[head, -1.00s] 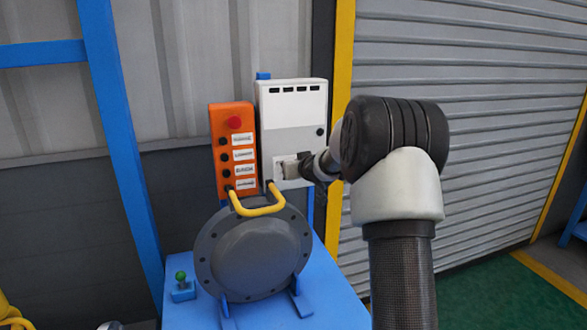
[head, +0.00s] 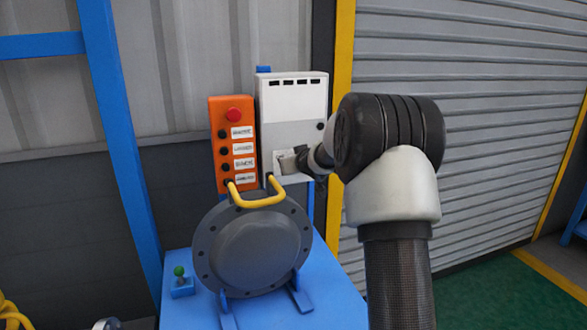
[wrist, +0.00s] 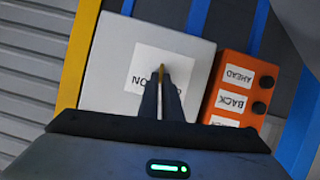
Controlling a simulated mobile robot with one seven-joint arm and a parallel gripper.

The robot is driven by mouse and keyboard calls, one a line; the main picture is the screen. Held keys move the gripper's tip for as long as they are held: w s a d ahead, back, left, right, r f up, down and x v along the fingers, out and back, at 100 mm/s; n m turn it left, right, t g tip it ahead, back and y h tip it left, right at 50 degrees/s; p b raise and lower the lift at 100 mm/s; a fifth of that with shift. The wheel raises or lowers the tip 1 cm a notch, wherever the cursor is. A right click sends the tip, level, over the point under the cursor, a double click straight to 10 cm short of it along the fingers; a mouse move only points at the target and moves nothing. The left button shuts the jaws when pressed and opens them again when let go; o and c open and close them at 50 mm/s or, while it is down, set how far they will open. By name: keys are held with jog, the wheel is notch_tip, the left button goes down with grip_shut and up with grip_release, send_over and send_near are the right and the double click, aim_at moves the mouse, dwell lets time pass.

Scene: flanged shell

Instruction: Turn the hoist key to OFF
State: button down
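The white hoist box (head: 295,108) stands upright behind the grey flanged shell. My gripper (head: 287,165) is at the lower front of this box, seen from behind my arm. In the wrist view my gripper's fingers (wrist: 162,95) are close together over a white label (wrist: 146,63) on the box. A thin brass-coloured key (wrist: 161,75) shows between the fingers, which are shut on it. The label's upside-down lettering is partly covered by the fingers, so only "ON" or part of "OFF" reads. The key's exact angle on the lock is hard to tell.
An orange button box (head: 232,145) with a red button stands directly left of the white box. The grey flanged shell (head: 250,250) with a yellow handle (head: 256,200) sits in front on a blue table (head: 335,305). A green-knobbed lever (head: 179,272) is at the table's left.

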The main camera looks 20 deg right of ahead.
jog(key=n+h+b, duration=0.1)
jog(key=b, duration=0.4)
jog(key=n+b, duration=0.1)
jog(key=b, duration=0.3)
jog(key=a+n+h+b, duration=0.1)
jog(key=n+b, duration=0.1)
jog(key=b, duration=0.3)
jog(key=shift+f+h+b, duration=0.25)
jog(key=shift+h+b, duration=0.05)
jog(key=shift+r, duration=0.1)
jog(key=c, duration=2)
grip_release()
notch_tip(320, 180, up, 10)
jog(key=p, duration=0.5)
